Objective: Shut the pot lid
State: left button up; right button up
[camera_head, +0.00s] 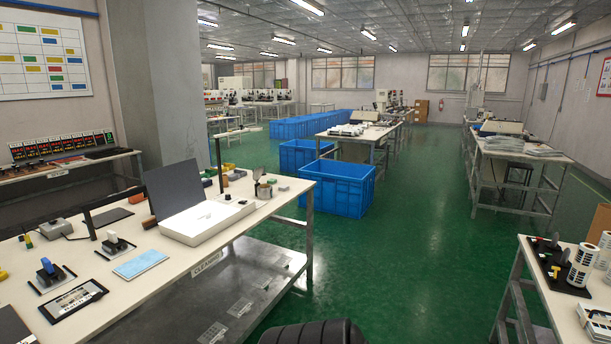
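A small metallic container (263,190), which looks like the pot, stands near the far right end of the white workbench. A greyish round piece (263,174) shows above it and seems to be its lid, tilted up; it is too small to tell the exact gap. Neither of my grippers is in view, and nothing is seen touching the container.
The workbench (222,236) also holds a white box with a raised dark panel (176,186), a blue pad (140,263) and small fixtures. Blue crates (337,186) stand behind it. Another table (541,283) is at right. The green floor (425,235) between is clear.

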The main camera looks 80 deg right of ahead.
aim_at(257, 172)
jog(key=z, duration=3.2)
jog(key=i, duration=7.5)
jog(key=u, duration=2.8)
jog(key=i, duration=0.25)
jog(key=u, duration=0.05)
